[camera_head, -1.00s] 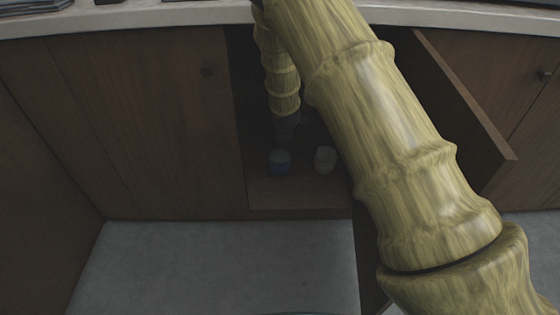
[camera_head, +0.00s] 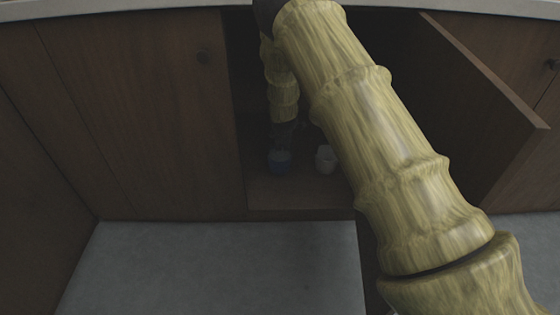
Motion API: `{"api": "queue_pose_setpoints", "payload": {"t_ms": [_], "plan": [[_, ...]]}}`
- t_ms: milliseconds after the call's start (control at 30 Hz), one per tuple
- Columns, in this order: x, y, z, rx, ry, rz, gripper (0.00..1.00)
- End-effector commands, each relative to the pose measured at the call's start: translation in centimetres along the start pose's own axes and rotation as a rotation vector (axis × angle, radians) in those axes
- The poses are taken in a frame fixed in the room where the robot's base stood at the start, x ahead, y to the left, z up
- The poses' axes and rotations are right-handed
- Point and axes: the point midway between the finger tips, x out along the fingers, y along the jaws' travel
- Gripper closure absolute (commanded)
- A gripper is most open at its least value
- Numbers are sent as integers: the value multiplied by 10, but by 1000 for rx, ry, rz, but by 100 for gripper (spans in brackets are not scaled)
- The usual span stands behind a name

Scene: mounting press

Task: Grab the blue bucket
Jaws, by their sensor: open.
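The blue bucket (camera_head: 279,164) stands on the floor of the open, dark cabinet, left of a white cup-like container (camera_head: 325,160). My gripper (camera_head: 282,145) points down inside the cabinet, right over the blue bucket. It is open, but its fingers are dark and hard to make out. It overlaps the upper part of the bucket in the picture. I cannot tell whether the fingers touch the bucket or reach around its rim.
The cabinet floor (camera_head: 300,194) is bare in front of the containers. A closed wooden door (camera_head: 140,120) is at the left. An open door (camera_head: 490,85) stands out at the right, beside my arm. The white container is close to the right of my gripper.

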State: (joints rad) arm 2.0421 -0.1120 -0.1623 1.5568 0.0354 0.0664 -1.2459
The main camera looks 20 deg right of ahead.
Motion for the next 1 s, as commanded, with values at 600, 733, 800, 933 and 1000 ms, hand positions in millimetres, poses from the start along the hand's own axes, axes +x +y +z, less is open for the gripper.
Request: {"api": "queue_pose_setpoints", "payload": {"t_ms": [600,733,800,933,1000], "plan": [[4,1,0,1,0,0,100],[4,0,1,1,0,0,100],[4,2,1,1,0,2,100],[4,2,1,1,0,1,100],[4,2,1,1,-1,1,100]]}}
